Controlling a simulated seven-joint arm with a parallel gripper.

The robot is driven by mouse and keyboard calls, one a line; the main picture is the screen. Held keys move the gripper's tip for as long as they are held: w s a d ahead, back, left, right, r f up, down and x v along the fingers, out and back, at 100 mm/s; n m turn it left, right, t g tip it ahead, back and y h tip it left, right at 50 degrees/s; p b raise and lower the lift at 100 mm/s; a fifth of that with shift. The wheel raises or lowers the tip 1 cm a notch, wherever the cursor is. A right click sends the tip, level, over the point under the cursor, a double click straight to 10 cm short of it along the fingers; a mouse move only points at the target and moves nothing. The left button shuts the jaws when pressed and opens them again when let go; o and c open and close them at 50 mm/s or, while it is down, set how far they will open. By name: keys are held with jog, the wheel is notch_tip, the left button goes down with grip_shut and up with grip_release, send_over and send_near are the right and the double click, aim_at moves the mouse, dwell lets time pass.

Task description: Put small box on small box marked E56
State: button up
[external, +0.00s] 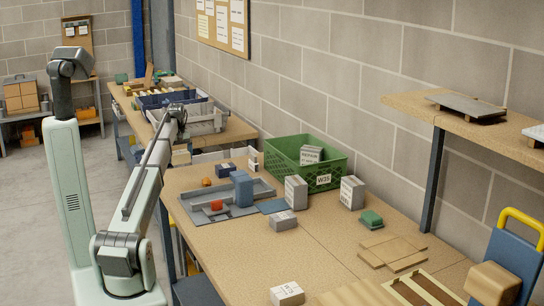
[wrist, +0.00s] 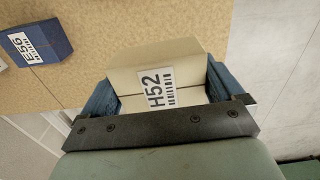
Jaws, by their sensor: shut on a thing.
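My gripper (wrist: 160,90) is shut on a cream small box (wrist: 146,62) marked H52, with a blue finger on each side of it. In the external view a tan box (external: 181,157), likely the same one, hangs below the end of my arm, near the table's left edge. The small box marked E56 (wrist: 37,45) is dark blue with a white label and sits on the table at the upper left of the wrist view, apart from the held box. A dark blue labelled box (external: 223,170) behind the grey tray in the external view looks like it.
A grey tray (external: 202,222) with blue and red pieces lies close by. A green crate (external: 337,173) marked W35 stands at the wall, with several grey labelled boxes around. Blue and grey bins (external: 205,124) sit on the farther table. The front middle tabletop (external: 245,258) is clear.

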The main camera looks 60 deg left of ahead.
jog(key=shift+w+r, duration=0.15)
jog(key=shift+r, duration=0.3)
jog(key=w+d+r+m, duration=0.1)
jog(key=w+d, duration=0.2)
jog(key=w, duration=0.4)
jog(key=w+d+r+m, duration=0.1)
jog(key=w+d+r, duration=0.1)
jog(key=w, duration=0.4)
jog(key=r+n, duration=0.1)
jog(key=n, duration=0.1)
send_over(225, 166)
jog(key=shift+w+a+f, duration=0.1)
jog(key=shift+f, duration=2.1)
jog(key=shift+w+a+f, duration=0.1)
jog(key=shift+f, duration=2.1)
jog(key=shift+d+f, duration=0.1)
jog(key=o, duration=0.7)
notch_tip(225, 166, up, 12)
